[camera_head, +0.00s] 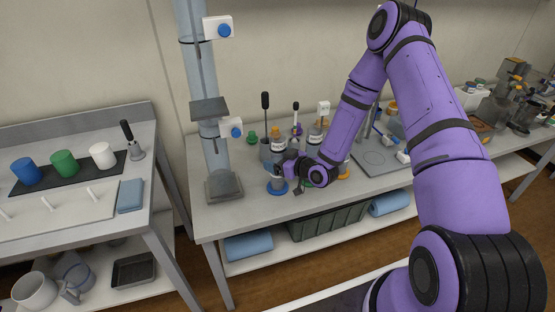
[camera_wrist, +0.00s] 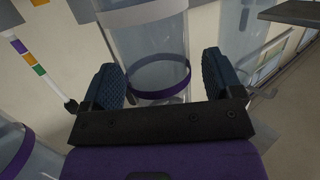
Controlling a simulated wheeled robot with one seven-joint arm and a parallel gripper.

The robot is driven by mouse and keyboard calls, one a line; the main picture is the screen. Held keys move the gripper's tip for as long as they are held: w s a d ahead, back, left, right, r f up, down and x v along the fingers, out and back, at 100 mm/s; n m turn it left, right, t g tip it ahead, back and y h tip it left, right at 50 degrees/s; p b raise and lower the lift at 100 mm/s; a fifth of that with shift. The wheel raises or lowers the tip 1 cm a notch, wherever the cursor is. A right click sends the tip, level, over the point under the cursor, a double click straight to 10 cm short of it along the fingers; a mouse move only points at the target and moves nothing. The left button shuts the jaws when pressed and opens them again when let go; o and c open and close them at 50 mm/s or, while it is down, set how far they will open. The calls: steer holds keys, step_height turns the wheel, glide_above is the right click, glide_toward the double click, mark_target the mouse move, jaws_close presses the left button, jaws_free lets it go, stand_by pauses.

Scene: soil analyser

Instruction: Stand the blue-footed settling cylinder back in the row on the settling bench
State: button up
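The blue-footed settling cylinder (camera_head: 277,188) stands on the settling bench (camera_head: 225,222), near its front edge. Its round blue foot shows, but my gripper hides part of its body. My gripper (camera_head: 284,173) is right beside and in front of its upper part. In the wrist view, the two fingers of my gripper (camera_wrist: 160,82) are wide apart. A clear tube with a purple band (camera_wrist: 160,82) shows between and beyond them, with a gap at the right finger. I cannot tell which tube it is.
A tall clear column (camera_head: 202,75) on a grey base stands just left of the cylinder. Green and yellow footed vessels stand close to its right, partly behind my arm. Bottles and dark-handled tools stand behind. A side table (camera_head: 75,230) with coloured cups is at left.

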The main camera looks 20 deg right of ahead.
steer(key=shift+r, duration=0.1)
steer(key=shift+s+d, duration=0.15)
steer(key=v, duration=1.1)
steer(key=shift+s+r, duration=0.15)
steer(key=shift+s, duration=0.15)
